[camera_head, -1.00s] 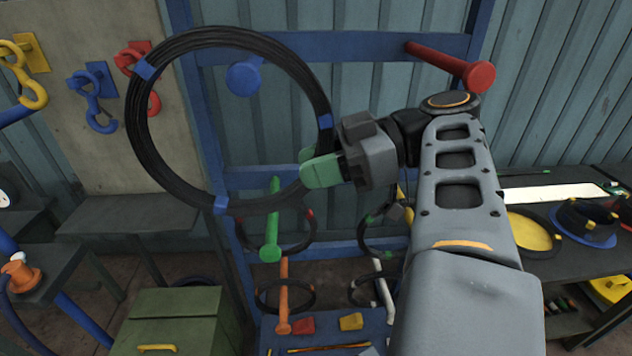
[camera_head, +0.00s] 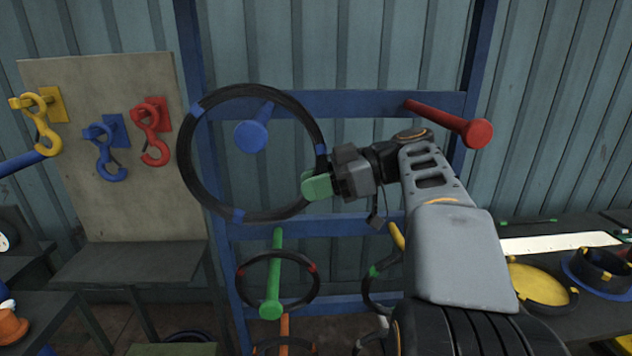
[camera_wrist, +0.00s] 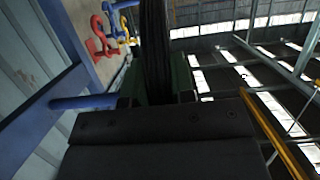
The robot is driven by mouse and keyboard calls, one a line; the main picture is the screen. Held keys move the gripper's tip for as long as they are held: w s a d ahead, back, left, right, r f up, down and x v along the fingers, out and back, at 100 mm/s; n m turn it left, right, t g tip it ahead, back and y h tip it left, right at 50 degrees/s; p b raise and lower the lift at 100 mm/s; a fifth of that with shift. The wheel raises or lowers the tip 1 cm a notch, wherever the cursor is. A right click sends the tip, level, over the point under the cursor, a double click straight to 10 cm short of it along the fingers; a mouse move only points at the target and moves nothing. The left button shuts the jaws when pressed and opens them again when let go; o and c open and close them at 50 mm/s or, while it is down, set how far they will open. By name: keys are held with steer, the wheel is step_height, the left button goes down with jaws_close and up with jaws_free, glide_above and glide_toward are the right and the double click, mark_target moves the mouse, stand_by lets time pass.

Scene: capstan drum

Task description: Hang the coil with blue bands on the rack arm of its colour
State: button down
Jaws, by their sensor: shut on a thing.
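The black coil with blue bands (camera_head: 187,165) hangs upright from my gripper (camera_head: 317,185), whose green fingers are shut on its right side. In the wrist view the coil (camera_wrist: 155,45) shows edge-on between the fingers. The blue rack arm (camera_head: 252,135) shows inside the coil's opening in the head view, in its upper part, below the top of the ring. In the wrist view the blue arm (camera_wrist: 80,102) lies left of the coil, its end close to the coil or hidden by the fingers. I cannot tell whether its tip passes through the ring.
A red rack arm (camera_head: 465,127) sticks out at the upper right. A green arm (camera_head: 271,300) stands below the coil, with a red-banded coil (camera_head: 240,283) around it. Hooks (camera_head: 107,150) hang on a board at left. A bench with a yellow dish (camera_head: 540,287) is at right.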

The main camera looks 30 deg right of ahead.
steer(key=w+d+f+p, duration=0.2)
steer(key=w+d+f, duration=0.1)
steer(key=w, duration=0.6)
steer(key=shift+w+d+f, duration=0.2)
steer(key=shift+d+f, duration=0.2)
steer(key=shift+f+b, duration=0.55)
steer(key=shift+b, duration=0.05)
stand_by(0.8)
steer(key=c, duration=0.9)
jaws_free()
steer(key=shift+r, duration=0.1)
steer(key=shift+b+v, duration=0.5)
steer(key=shift+v, duration=3.3)
